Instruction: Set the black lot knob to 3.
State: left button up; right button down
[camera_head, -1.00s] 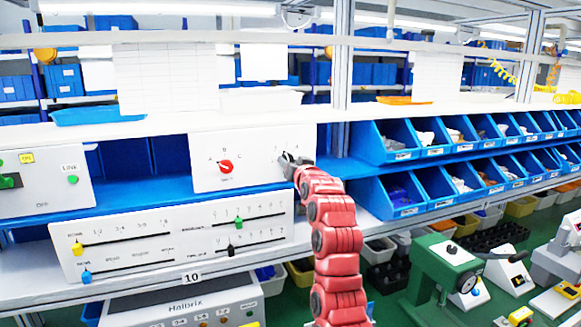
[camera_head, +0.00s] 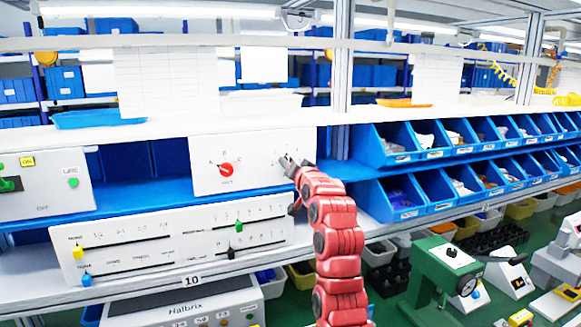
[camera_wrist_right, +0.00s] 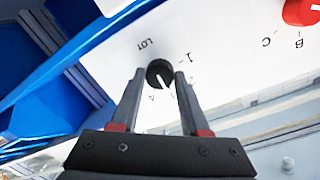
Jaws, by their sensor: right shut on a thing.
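The black lot knob (camera_wrist_right: 159,73) is on a white panel (camera_head: 240,160), with "LOT" printed beside it in the right wrist view. Its white pointer mark shows toward the lower right of that view, near the scale marks; one reads 1, and the value it points at is partly hidden by a finger. My right gripper (camera_wrist_right: 158,80) is shut on the knob, one finger on each side. In the head view my right gripper (camera_head: 288,162) is at the panel's right side and mostly hides the knob. My left gripper is not in view.
A red knob (camera_head: 226,170) with marks A, B and C is on the same panel, left of my gripper. A slider panel (camera_head: 170,255) stands below in front. Blue bins (camera_head: 385,155) are to the right. A box with a green button (camera_head: 73,183) is at far left.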

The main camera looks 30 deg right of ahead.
jog(key=shift+f, duration=0.1)
jog(key=shift+c, duration=2)
grip_release()
jog(key=b+v, duration=0.6)
jog(key=v, duration=1.1)
jog(key=shift+a, duration=0.1)
